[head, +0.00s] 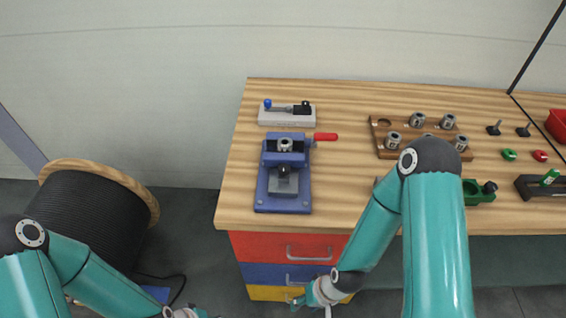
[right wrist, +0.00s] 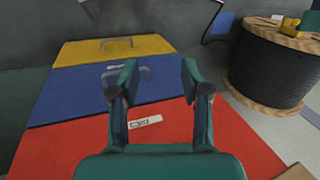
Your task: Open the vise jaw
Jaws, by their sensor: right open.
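The blue vise (head: 283,172) stands on the left part of the wooden bench. A red handle (head: 325,136) sticks out to the right of its back end. A grey metal cylindrical part (head: 285,145) sits at the back jaw; I cannot tell how wide the jaw gap is. My right gripper (head: 312,303) is low in front of the bench drawers, below and apart from the vise. In the right wrist view its two fingers (right wrist: 158,88) are spread with nothing between them. My left gripper (head: 186,313) is at the bottom edge of the head view, mostly cut off.
The drawer unit (head: 275,245) has red, blue and yellow fronts with handles. A grey fixture (head: 287,115) stands behind the vise. A wooden holder (head: 384,150) with several metal parts is to the right, partly behind my right arm. A cable spool (head: 95,205) stands left of the bench.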

